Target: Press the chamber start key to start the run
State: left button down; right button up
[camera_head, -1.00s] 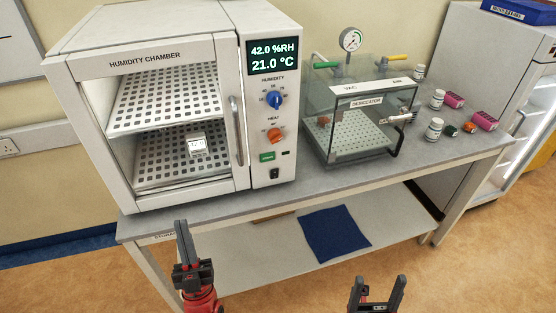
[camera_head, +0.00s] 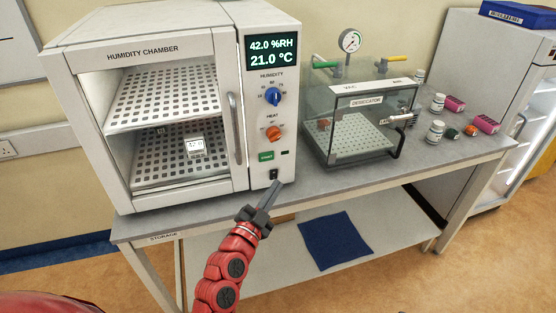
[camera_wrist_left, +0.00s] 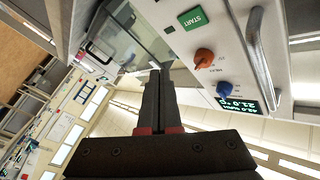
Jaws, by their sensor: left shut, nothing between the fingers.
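The humidity chamber (camera_head: 143,52) stands on the bench with its door shut. Its green start key (camera_head: 266,156) is low on the control panel, below the orange heat knob (camera_head: 273,133). In the left wrist view the start key (camera_wrist_left: 193,18) is near the top, beyond and to the right of the fingertips. My left gripper (camera_head: 276,186) is shut and empty, in front of the panel's lower part, appearing below the start key and apart from it. It also shows in the left wrist view (camera_wrist_left: 154,74). My right gripper is out of view.
A black rocker switch (camera_head: 274,174) sits just below the key, close to my left fingertips. The blue humidity knob (camera_head: 273,96) is above. A glass desiccator (camera_head: 359,120) stands right of the chamber, with several bottles and boxes beyond. A blue cloth (camera_head: 335,240) lies on the lower shelf.

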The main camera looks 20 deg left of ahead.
aim_at(267, 157)
pick_arm(q)
jog(key=shift+d+m+h, duration=0.3)
jog(key=shift+d, duration=0.05)
jog(key=w+a, duration=0.1)
jog(key=w, duration=0.1)
jog(key=w+a+b, duration=0.1)
jog(key=w+a, duration=0.1)
jog(key=w, duration=0.1)
jog(key=w+a+b, duration=0.1)
jog(key=w+a, duration=0.1)
jog(key=shift+w, duration=0.15)
dwell(0.3)
jog(key=shift+b, duration=0.4)
dwell(1.5)
